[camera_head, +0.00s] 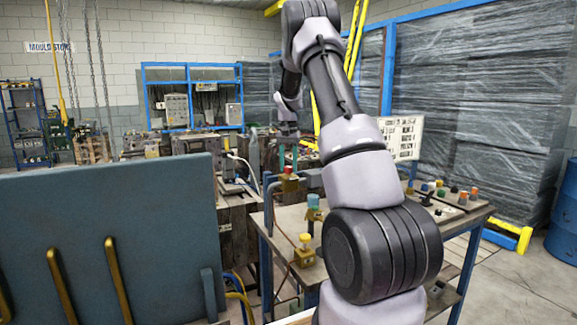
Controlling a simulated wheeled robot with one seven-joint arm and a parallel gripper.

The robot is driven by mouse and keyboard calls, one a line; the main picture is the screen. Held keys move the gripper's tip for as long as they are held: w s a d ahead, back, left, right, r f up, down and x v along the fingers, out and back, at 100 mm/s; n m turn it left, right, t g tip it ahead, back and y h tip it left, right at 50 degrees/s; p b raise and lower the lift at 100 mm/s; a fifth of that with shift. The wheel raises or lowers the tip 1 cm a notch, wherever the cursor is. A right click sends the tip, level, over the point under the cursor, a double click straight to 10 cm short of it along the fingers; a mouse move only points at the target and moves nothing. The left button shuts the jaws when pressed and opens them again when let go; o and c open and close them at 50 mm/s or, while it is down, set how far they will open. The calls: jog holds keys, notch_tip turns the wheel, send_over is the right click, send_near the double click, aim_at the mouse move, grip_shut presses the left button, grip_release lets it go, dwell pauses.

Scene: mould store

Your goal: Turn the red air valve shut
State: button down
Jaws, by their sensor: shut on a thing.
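The red air valve (289,170) is a small red-topped fitting at the far left of the workbench, beside a grey upright pipe. My arm reaches up and over, and my gripper (288,157) hangs down at the red valve from above. Its two thin teal-coloured fingers come down on either side of the red top and are shut on it. The view is small and distant, so the exact contact and the angle of the handle are hard to tell.
A blue-topped valve (313,201) and a yellow-topped valve (305,241) stand nearer on the workbench (345,215). A tray (440,198) with several coloured knobs lies at its right. A large blue-grey panel (110,235) fills the left foreground. A blue drum (565,220) stands at far right.

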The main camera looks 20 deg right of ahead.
jog(key=shift+m, duration=0.7)
jog(key=shift+c, duration=2.2)
grip_release()
notch_tip(320, 180, up, 11)
